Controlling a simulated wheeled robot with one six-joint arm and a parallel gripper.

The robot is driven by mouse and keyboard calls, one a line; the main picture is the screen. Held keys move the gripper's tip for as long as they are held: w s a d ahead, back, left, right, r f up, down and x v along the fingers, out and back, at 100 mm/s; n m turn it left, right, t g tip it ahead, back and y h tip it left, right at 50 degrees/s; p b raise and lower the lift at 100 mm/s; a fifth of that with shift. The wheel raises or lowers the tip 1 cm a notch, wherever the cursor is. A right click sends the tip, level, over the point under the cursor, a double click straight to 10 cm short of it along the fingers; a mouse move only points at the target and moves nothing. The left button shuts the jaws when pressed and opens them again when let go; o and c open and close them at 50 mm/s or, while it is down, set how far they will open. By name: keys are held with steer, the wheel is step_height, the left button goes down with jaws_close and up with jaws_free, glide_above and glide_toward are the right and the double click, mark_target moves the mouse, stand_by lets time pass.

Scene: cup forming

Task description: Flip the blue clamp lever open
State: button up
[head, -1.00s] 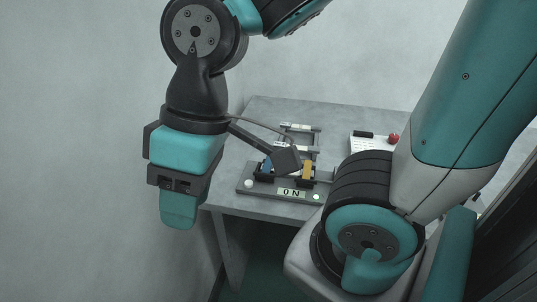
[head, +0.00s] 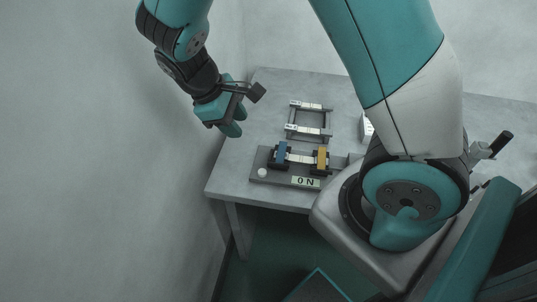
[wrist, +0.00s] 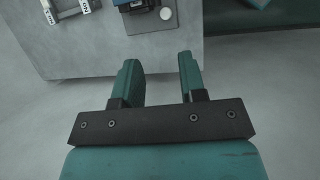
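The blue clamp lever (head: 281,154) stands on the left side of a dark grey fixture base (head: 258,163) on the table. A yellow clamp lever (head: 322,158) stands to its right, with a pale strip between them. My gripper (head: 238,120) is left of the fixture, beyond the table's left edge in the picture, and touches nothing there. In the wrist view its two teal fingers (wrist: 160,62) are apart with nothing between them. The blue lever (wrist: 126,3) is only partly in that view, cut off at the top edge.
The base carries an "ON" panel (head: 306,182) and a white round button (head: 262,173). A grey rack (head: 308,118) stands behind it on the grey table (head: 232,172). My own arm covers the table's right part. A wall is close on the left.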

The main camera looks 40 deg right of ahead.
mark_target(270, 163)
steer(key=x, duration=0.6)
steer(key=p+x, duration=0.1)
steer(key=x, duration=1)
steer(key=shift+d+f+p, duration=0.15)
steer(key=shift+d+p, duration=0.15)
steer(key=shift+d, duration=0.05)
jaws_close()
